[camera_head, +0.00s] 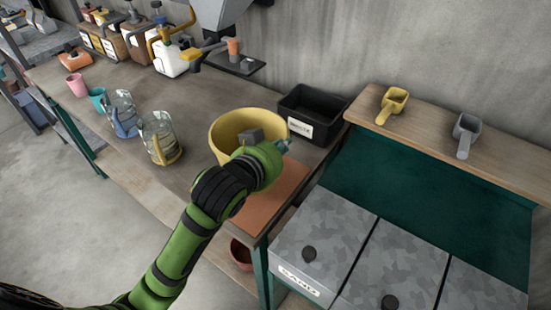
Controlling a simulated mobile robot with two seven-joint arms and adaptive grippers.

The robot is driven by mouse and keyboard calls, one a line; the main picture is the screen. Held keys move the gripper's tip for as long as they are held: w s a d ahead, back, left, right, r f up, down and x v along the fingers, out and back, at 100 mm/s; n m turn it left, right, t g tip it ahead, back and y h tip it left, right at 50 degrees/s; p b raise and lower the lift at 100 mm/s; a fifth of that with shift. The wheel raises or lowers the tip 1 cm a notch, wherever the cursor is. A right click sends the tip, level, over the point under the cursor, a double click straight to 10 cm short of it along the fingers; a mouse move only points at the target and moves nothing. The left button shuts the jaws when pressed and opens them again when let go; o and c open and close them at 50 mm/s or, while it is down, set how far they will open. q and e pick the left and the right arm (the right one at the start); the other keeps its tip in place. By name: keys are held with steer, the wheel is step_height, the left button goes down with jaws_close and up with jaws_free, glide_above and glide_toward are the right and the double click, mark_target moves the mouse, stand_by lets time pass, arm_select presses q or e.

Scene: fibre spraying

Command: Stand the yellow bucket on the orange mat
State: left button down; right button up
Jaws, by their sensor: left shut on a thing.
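The yellow bucket (228,128) is upright near the middle of the workbench, its open top facing up. My left gripper (280,147) is at the right, near side of its rim, shut on the bucket; my own green wrist hides much of the bucket's near side and the fingers' contact. The orange mat (272,205) lies at the bench's right front corner, partly hidden by my wrist. The bucket shows behind and left of the visible mat; whether its base touches the bench or mat is hidden. My right gripper is not in view.
A black bin (312,103) stands close behind and right of the bucket. Glass jugs (160,135) stand to its left. Grey lidded bins (322,235) labelled SAND adjoin the bench's right end, with yellow (394,101) and grey (467,128) scoops on the shelf behind.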

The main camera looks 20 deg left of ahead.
arm_select(q)
steer(key=w+f, duration=0.1)
steer(key=f, duration=0.1)
steer(key=w+a+f, duration=0.1)
steer(key=w+a+f+p, duration=0.1)
steer(key=f, duration=0.1)
steer(key=shift+w+f, duration=0.1)
steer(key=shift+f, duration=0.35)
steer(key=shift+f, duration=0.2)
steer(key=c, duration=1.4)
jaws_free()
